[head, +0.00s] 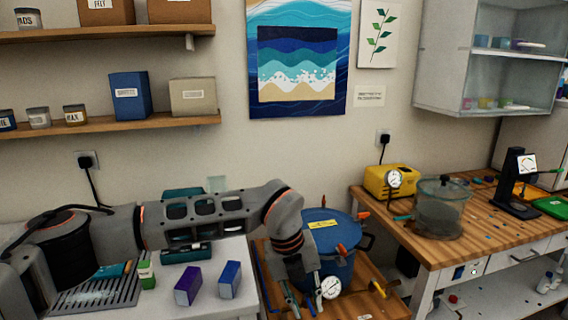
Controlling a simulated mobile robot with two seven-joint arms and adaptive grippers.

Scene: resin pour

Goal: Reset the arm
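My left arm comes in from the left, reaches over the white table and bends down at the wrist. My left gripper (300,302) points down over the wooden stand, in front of the blue pressure pot (330,262) and left of its gauge (330,287). Its fingers look apart, with nothing clear between them; they are small and dark here. The pot has a blue lid with a yellow label and orange-handled clamps. My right gripper is out of view.
The wooden bench (400,203) at right holds a yellow pump (388,181) and a clear chamber (440,208). Shelves (110,124) hang at upper left.

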